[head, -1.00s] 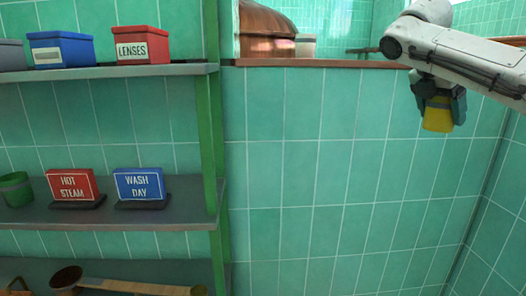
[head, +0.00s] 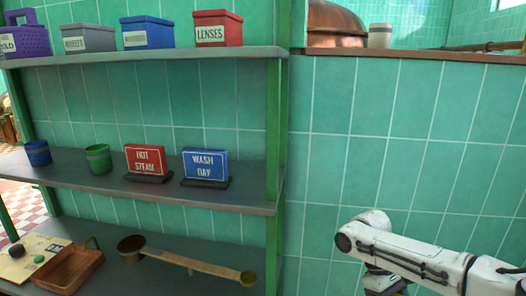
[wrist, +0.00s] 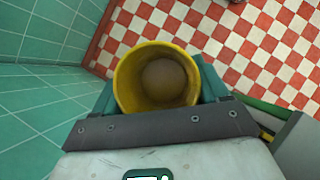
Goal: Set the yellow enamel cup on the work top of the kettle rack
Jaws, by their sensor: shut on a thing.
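My gripper (wrist: 155,95) is shut on the yellow enamel cup (wrist: 126,82), with a finger on each side. The wrist view looks into its open mouth, where a round brownish area shows. The kettle rack has green posts (head: 279,150) and grey shelves.
The middle shelf (head: 100,178) holds a blue cup (head: 37,153), a green cup (head: 98,159) and two signs. Several labelled boxes stand on the top shelf (head: 150,58). A tiled wall (head: 350,130) with a ledge is right of the rack. Checkered floor (wrist: 230,40) lies below.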

